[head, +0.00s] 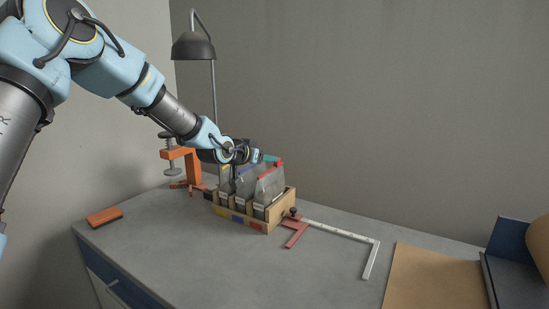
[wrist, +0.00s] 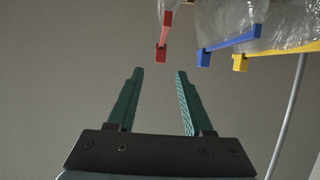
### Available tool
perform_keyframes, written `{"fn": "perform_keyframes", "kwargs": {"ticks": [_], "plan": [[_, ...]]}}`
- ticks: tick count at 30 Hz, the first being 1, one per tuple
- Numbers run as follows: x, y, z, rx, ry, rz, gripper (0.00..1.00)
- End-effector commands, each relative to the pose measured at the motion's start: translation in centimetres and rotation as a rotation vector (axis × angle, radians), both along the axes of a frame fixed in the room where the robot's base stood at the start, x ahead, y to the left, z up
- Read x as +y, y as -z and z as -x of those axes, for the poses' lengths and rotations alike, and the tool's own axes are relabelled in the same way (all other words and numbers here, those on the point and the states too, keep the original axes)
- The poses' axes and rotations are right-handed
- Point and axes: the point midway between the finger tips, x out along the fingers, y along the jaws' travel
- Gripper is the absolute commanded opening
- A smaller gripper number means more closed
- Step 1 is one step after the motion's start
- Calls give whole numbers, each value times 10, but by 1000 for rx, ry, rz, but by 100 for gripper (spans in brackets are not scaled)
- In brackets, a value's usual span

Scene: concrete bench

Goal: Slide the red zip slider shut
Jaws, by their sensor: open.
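A clear bag (head: 270,185) with a red zip rail (head: 272,168) stands at the right end of a wooden rack (head: 284,211). In the wrist view, the red slider (wrist: 161,53) shows as a small block at the near end of that rail, just past the gap between my teal fingertips. My gripper (wrist: 158,71) is open, with nothing between its fingers and a finger on each side of the slider's line. In the head view, my gripper (head: 268,157) is over the bags, its fingers small and partly hidden.
Beside the red one, the wrist view shows a blue slider (wrist: 204,57) and a yellow slider (wrist: 239,62) on neighbouring bags. An orange clamp (head: 189,160) and a lamp (head: 193,47) stand behind.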

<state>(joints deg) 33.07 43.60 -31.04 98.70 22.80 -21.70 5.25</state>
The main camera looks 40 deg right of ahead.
Motion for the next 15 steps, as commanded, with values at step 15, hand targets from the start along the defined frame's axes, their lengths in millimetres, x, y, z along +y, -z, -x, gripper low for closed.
{"fn": "perform_keyframes", "kwargs": {"ticks": [15], "plan": [[-57, 25, -16, 0, -1, -3, 51]]}}
